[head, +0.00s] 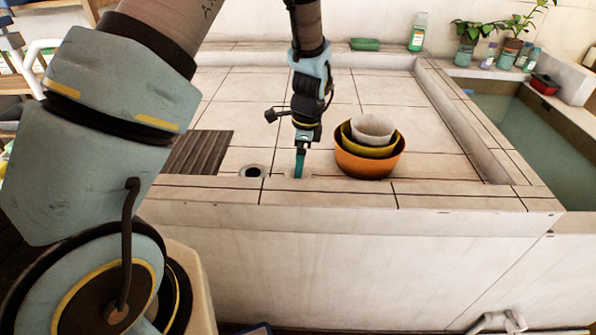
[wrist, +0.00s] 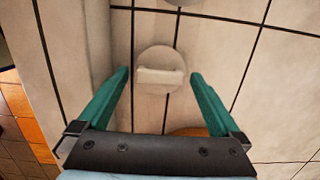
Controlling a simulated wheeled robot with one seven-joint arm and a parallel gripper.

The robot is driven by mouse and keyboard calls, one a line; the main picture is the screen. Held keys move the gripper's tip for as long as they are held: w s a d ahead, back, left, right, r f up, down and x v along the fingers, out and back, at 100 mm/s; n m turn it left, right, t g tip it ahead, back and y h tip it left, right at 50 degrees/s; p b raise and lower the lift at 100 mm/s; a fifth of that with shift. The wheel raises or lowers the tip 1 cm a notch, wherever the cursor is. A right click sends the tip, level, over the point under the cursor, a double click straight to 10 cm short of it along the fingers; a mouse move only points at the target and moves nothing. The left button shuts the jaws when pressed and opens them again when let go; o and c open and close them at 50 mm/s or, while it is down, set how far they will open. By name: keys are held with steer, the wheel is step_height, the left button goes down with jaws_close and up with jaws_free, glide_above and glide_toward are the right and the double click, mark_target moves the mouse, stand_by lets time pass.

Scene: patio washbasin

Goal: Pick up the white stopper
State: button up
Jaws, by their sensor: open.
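The white stopper (wrist: 160,78) is a round disc with a raised bar handle across it. It lies on the pale tiles of the basin counter. In the wrist view my gripper (wrist: 160,75) is open, with one teal finger on each side of the stopper and clear gaps between. In the head view my gripper (head: 299,172) points down over the front strip of the counter, and the stopper is mostly hidden behind the fingers there. I cannot tell the exact height of the fingertips above the tiles.
Nested bowls, with an orange one (head: 366,165) outermost, stand close to the right of my gripper. A dark drain hole (head: 253,172) is to its left, near a ribbed dark panel (head: 198,152). A water-filled trough (head: 520,130) is at the far right.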

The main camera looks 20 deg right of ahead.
steer(key=shift+f, duration=0.9)
steer(key=c, duration=1.1)
